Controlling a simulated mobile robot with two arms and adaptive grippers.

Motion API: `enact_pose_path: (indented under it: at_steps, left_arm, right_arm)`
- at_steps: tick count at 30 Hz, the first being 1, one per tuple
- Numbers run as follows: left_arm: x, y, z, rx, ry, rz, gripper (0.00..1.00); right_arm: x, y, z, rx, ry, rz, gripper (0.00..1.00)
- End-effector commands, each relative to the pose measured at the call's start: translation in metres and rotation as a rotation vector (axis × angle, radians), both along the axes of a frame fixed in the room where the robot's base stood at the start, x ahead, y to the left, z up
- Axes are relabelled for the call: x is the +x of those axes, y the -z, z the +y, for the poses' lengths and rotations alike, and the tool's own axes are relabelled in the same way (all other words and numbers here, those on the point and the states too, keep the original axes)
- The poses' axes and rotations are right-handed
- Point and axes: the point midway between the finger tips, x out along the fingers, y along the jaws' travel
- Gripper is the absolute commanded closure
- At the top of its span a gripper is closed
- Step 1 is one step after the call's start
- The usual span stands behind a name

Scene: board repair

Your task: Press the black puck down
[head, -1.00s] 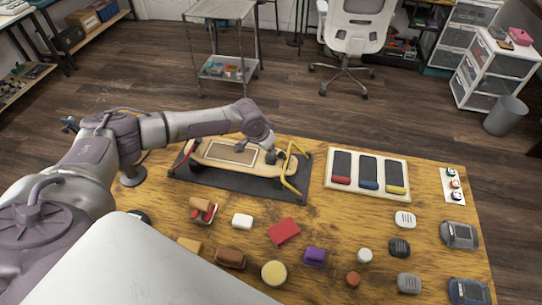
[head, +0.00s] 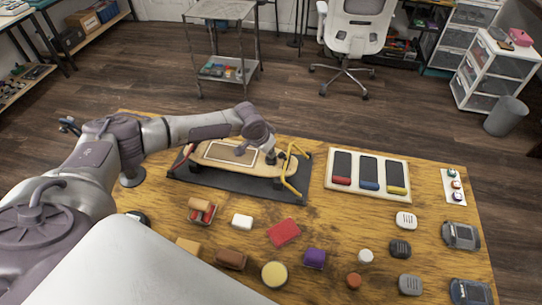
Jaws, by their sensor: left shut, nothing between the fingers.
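A wooden skateboard (head: 215,148) lies on a black mat (head: 235,187) at the back of the workbench. My left gripper (head: 271,156) is shut and empty at the board's right end, close to a yellow bent frame (head: 289,180). I cannot tell whether it touches the board. No black puck shows clearly by the gripper; the fingers and wrist hide part of that end. A dark ribbed block (head: 400,248) lies on the right of the bench, and a dark round thing (head: 138,216) is partly hidden by my body. My right gripper is not in view.
A white tray (head: 368,196) with three dark slots and red, blue and yellow bars stands right of the mat. Several small blocks, including a red one (head: 284,232) and a purple one (head: 315,259), lie along the front. Grey clear-lidded boxes (head: 460,236) stand at the right edge.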

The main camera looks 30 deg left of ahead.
Motion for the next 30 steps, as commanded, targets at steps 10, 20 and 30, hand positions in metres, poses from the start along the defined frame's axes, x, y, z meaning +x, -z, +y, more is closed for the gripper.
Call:
enact_pose_path:
  at_steps: [10, 20, 30]
  left_arm:
    - [0.0001, 0.0046, -0.0003, 0.0, 0.0, 0.0, 1.0]
    - [-0.0007, 0.0078, -0.0004, 0.001, 0.001, 0.002, 1.0]
    - [-0.0018, 0.0038, -0.0004, 0.001, 0.001, 0.005, 1.0]
  right_arm:
    - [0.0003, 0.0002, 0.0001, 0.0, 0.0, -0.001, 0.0]
    - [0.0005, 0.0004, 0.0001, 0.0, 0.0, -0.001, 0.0]
    - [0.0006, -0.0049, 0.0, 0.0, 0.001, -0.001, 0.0]
